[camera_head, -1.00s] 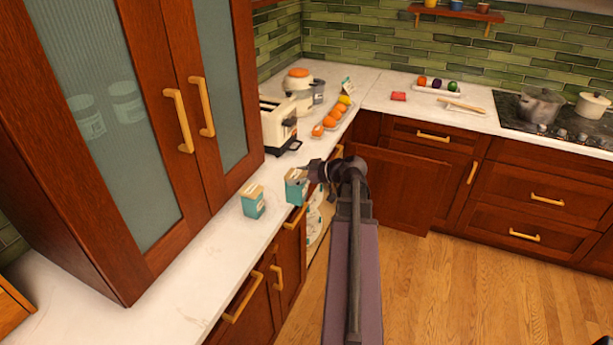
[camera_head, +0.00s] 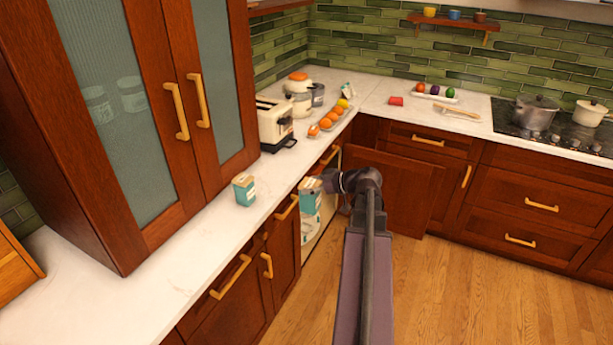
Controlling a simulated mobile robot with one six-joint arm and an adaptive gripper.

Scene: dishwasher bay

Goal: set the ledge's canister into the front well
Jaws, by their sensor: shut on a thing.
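My gripper (camera_head: 323,182) is shut on a teal and cream carton-like canister (camera_head: 310,199). It holds the canister upright just off the counter's front edge, before a narrow pale opening (camera_head: 312,232) in the cabinet row. A second, similar teal and cream container (camera_head: 244,190) stands on the white counter to the left. I cannot make out the front well or which surface is the ledge. The held canister and my arm hide part of the opening.
A toaster (camera_head: 275,124) and a tray of orange items (camera_head: 331,118) stand farther back. A brown panel (camera_head: 408,185) is beyond my arm. Wood floor (camera_head: 480,290) is clear on the right.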

